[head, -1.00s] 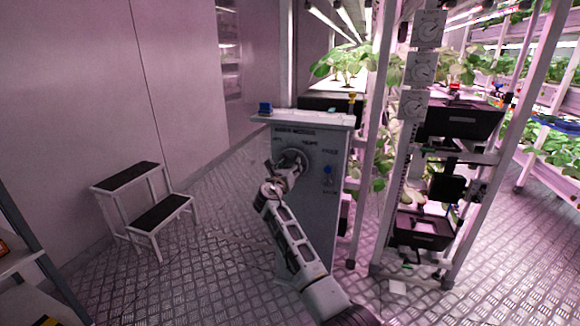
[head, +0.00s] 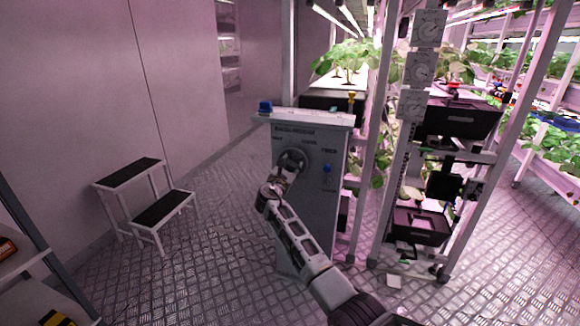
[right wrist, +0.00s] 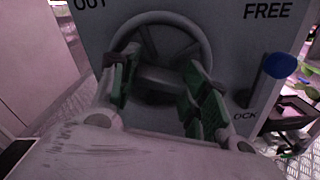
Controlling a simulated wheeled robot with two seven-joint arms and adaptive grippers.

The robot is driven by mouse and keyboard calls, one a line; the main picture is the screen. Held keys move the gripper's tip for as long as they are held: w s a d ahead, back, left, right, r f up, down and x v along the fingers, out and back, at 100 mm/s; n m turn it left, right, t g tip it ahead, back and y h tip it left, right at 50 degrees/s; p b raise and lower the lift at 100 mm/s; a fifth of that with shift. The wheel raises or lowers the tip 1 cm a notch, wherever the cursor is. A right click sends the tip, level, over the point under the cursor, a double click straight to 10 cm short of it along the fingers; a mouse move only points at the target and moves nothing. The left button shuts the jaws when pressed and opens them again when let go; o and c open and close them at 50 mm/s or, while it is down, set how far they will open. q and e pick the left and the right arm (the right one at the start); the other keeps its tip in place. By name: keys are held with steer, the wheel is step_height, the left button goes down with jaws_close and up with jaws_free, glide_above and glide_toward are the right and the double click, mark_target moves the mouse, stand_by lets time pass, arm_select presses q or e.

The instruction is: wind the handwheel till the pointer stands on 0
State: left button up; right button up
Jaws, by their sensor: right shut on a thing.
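The grey handwheel (head: 291,159) is on the front of a grey cabinet (head: 318,222). In the right wrist view, the upper arc of its rim (right wrist: 160,17) and its spokes show; the lower part is hidden behind my gripper. My right gripper (head: 287,174) is at the wheel, with its green-padded fingers (right wrist: 160,85) on either side of the middle part of the wheel, shut on it. Three white dials, upper (head: 428,28), middle (head: 420,69) and lower (head: 412,104), hang on the rack post; their readings are too small to tell. My left gripper is out of view.
A blue-knobbed lever (head: 328,170) sits right of the wheel, near the words FREE and LOCK. A step stool (head: 150,205) stands at left. Plant racks (head: 462,210) with black crates stand close at right. The floor between stool and cabinet is clear.

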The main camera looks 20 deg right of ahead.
steer(key=m, duration=0.2)
steer(key=shift+f+m, duration=0.1)
steer(key=shift+m, duration=0.3)
steer(key=m+b, duration=0.1)
steer(key=m, duration=0.2)
steer(key=m+b, duration=0.1)
steer(key=m, duration=0.1)
steer(key=shift+f+m, duration=0.1)
steer(key=shift+m, duration=0.6)
steer(key=m+b, duration=0.2)
steer(key=m, duration=0.1)
steer(key=m+b, duration=0.2)
steer(key=m, duration=0.1)
steer(key=shift+f+m, duration=0.1)
steer(key=shift+m, duration=0.3)
steer(key=shift+m+b, duration=0.5)
steer(key=shift+m, duration=1.5)
steer(key=m, duration=0.3)
steer(key=shift+b, duration=0.35)
steer(key=shift+m, duration=1.1)
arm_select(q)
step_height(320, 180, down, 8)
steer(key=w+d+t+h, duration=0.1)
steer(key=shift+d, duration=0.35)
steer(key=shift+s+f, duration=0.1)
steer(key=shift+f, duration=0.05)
